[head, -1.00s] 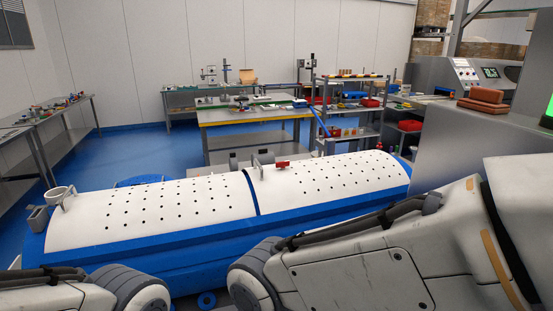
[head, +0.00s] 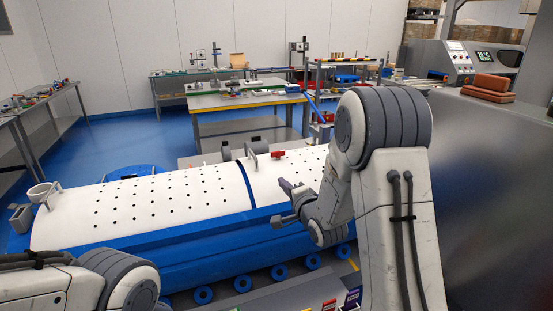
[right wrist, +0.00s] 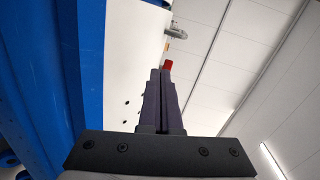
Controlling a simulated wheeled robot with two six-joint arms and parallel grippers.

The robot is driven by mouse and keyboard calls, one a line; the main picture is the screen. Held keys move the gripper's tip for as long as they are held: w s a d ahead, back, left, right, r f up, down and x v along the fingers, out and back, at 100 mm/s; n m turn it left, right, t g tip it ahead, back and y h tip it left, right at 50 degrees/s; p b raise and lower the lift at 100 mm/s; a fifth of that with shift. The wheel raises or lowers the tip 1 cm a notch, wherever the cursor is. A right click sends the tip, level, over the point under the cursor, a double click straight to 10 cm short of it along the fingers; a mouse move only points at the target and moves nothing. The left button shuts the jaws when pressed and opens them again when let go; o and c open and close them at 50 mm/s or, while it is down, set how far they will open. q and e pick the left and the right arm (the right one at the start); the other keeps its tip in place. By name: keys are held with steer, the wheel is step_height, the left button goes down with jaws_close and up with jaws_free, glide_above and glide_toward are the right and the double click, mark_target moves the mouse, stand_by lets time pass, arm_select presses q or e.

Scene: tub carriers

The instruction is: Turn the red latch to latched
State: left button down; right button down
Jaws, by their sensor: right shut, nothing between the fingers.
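The red latch (head: 278,154) is a small red block on top of the white perforated drum cover, just right of the seam between its two halves. In the right wrist view the red latch (right wrist: 168,66) shows just beyond my fingertips, partly hidden by them. My right gripper (head: 284,184) is shut and empty, in front of the cover and apart from the latch. In the right wrist view its fingers (right wrist: 160,75) lie together and point toward the latch. My left gripper is out of view; only part of that arm shows at lower left.
The white cover (head: 150,205) lies on a long blue tub (head: 220,250). A grey upright handle (head: 251,157) stands beside the latch. A white ring-shaped fitting (head: 41,193) is at the left end. Workbenches (head: 245,100) stand behind.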

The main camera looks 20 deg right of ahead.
steer(key=d+m+t, duration=0.1)
steer(key=d+m, duration=0.1)
steer(key=d, duration=0.1)
steer(key=p, duration=0.7)
glide_toward(274, 155)
steer(key=shift+h, duration=0.3)
steer(key=w, duration=0.6)
steer(key=shift+a, duration=0.3)
steer(key=shift+w+f, duration=0.1)
steer(key=shift+w, duration=0.3)
